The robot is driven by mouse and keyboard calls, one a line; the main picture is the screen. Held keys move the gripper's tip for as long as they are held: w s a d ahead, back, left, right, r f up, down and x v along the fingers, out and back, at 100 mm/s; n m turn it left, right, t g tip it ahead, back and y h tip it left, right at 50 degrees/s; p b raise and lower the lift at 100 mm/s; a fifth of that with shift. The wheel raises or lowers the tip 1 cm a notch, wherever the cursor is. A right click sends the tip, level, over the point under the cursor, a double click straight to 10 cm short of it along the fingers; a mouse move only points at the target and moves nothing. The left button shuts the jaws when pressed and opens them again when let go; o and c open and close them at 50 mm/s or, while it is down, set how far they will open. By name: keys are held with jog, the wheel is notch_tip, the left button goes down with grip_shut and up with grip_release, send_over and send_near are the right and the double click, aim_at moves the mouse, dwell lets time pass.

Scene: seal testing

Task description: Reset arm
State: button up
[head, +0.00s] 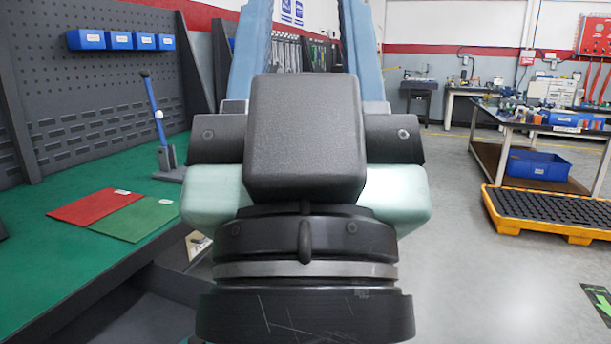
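In the head view, my own arm links fill the middle of the picture: a dark block above stacked dark rings, with pale green parts on both sides. Blue uprights rise behind them. My gripper cannot be made out in this view, so I cannot see its fingers or whether it holds anything. My arm hides part of the floor and background behind it.
On the left, a green-topped bench (50,270) carries a red mat (95,207), a green mat (135,219) and a blue-handled lever tool (155,115). On the right are a table (545,128), a blue crate (538,165) and a yellow-edged pallet (530,227). Grey floor (460,270) is clear between.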

notch_tip(320, 180, up, 34)
jog(key=p, duration=3.2)
jog(key=shift+f, duration=0.2)
